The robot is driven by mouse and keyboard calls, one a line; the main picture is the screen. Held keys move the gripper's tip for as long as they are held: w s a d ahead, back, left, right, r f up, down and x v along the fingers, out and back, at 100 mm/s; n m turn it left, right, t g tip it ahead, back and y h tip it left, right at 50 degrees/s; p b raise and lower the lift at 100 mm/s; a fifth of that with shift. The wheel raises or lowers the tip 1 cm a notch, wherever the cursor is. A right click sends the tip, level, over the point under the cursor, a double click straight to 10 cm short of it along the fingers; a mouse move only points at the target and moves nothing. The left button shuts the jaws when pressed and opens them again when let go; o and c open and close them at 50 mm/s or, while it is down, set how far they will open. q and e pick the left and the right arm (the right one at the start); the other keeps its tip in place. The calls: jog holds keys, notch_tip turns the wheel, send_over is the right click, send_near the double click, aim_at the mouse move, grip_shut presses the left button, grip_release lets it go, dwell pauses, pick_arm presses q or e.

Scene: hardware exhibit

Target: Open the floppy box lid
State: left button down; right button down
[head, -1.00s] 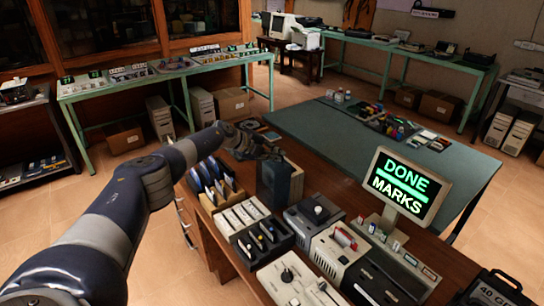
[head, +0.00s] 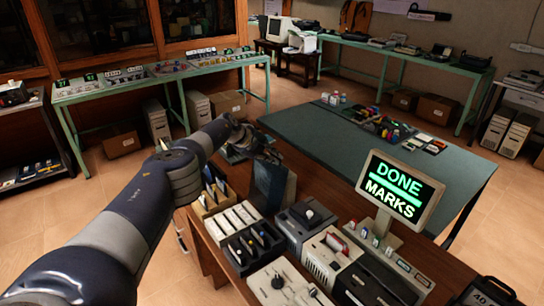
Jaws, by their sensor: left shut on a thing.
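The floppy box (head: 275,188) is a dark, blue-grey upright box on the wooden desk, right of a row of disk holders. My left arm reaches in from the left, and my left gripper (head: 266,152) is at the top back of the box. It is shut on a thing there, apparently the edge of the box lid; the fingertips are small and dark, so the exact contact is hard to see. How far the lid stands open cannot be told. My right gripper is not in view.
Open holders with disks (head: 212,195) and a black tray (head: 252,247) stand left of and in front of the box. Grey devices (head: 305,222) and a lit "DONE MARKS" screen (head: 400,190) are to the right.

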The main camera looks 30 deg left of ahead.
pick_arm(q)
jog(key=shift+w+d+r, duration=0.1)
jog(key=shift+w+r, duration=0.3)
jog(key=shift+r, duration=0.4)
jog(key=c, duration=1.8)
grip_release()
jog(key=shift+d+f, duration=0.1)
jog(key=shift+d, duration=0.05)
jog(key=shift+s+a, duration=0.1)
jog(key=shift+a, duration=0.1)
